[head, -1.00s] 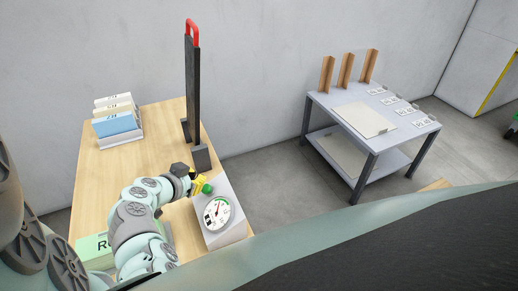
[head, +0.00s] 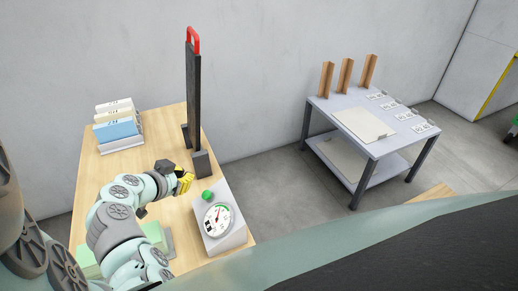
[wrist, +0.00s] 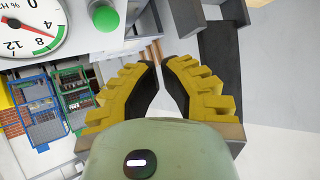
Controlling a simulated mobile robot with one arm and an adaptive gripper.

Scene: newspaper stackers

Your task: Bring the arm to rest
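My gripper (head: 184,182) is over the wooden table, above and left of the gauge box, clear of its green button. In the wrist view, the yellow fingers of my gripper (wrist: 160,64) have their tips almost together, with nothing held between them. The gauge box (head: 236,232) carries a round dial (head: 218,219) and a green button (head: 208,196). The dial (wrist: 28,25) and the green button (wrist: 105,17) also show at the top left of the wrist view.
A black upright stand with a red handle (head: 193,36) rises behind my gripper. A paper holder (head: 122,145) is at the table's back left. A green block (head: 150,235) lies partly behind my arm. A grey table (head: 345,105) stands apart at the right.

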